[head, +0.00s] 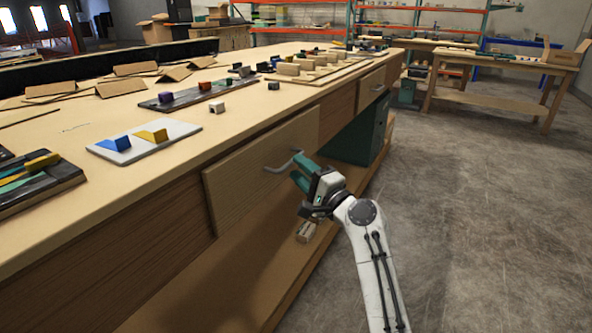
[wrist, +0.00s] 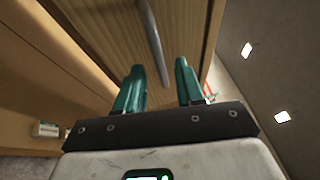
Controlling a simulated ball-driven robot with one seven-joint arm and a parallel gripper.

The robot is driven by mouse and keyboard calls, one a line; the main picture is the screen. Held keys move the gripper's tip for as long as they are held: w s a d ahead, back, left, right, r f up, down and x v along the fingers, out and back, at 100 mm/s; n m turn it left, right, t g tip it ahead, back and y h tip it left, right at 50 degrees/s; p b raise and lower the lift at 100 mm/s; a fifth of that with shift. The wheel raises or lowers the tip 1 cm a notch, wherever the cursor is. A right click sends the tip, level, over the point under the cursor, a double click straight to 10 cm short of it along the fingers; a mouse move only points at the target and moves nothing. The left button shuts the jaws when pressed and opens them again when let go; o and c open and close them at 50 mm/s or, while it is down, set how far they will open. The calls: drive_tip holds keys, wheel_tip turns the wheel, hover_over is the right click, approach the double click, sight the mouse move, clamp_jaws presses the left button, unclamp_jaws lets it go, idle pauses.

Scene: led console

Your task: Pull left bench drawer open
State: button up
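The drawer front (wrist: 105,30) and handle (wrist: 152,42) also show in the wrist view. My gripper (head: 298,172) is at the handle's right end, its green fingers close to it. In the wrist view my gripper (wrist: 159,72) is open, with the handle's near end between or just beyond the fingertips. I cannot tell whether they touch.
The bench top (head: 60,220) carries blocks, trays and cardboard pieces. A second drawer (head: 371,88) is farther along the bench. A green cabinet (head: 358,137) stands beneath it, and a low shelf (head: 225,285) runs under the left drawer. The concrete floor (head: 480,230) to the right is clear.

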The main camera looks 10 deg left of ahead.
drive_tip(key=shift+x, duration=1.25)
drive_tip(key=shift+s, duration=0.1)
clamp_jaws()
